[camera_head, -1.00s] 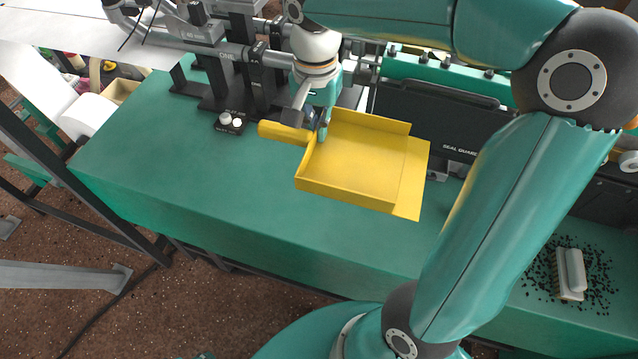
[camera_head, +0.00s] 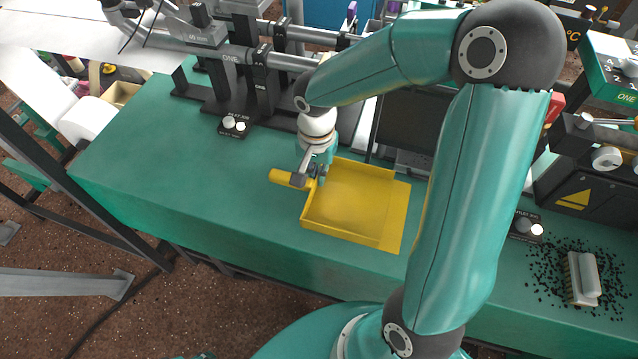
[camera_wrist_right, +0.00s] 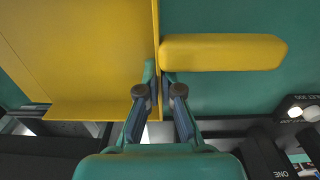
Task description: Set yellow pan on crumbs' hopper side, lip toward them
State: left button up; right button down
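The yellow pan (camera_head: 345,205) is over the green bench top left of centre in the head view. Its open lip (camera_head: 394,228) faces right and its handle (camera_head: 284,178) points left. My right gripper (camera_head: 316,180) is shut on the pan's back wall beside the handle. In the right wrist view its fingers (camera_wrist_right: 159,88) straddle that wall, with the handle (camera_wrist_right: 222,52) just right of them. I cannot tell whether the pan touches the bench. Dark crumbs (camera_head: 548,289) lie scattered at the right, around a white brush (camera_head: 584,277). My left gripper is not in view.
My right arm crosses between pan and crumbs in the head view. A control box (camera_head: 527,226) stands behind the crumbs, and a black machine with a yellow warning sign (camera_head: 572,198) stands beyond. The left bench (camera_head: 150,190) is mostly clear.

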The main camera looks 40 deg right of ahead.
jog(key=shift+f, duration=2.2)
jog(key=shift+f+b, duration=0.15)
jog(key=shift+b, duration=0.15)
jog(key=c, duration=1.3)
grip_release()
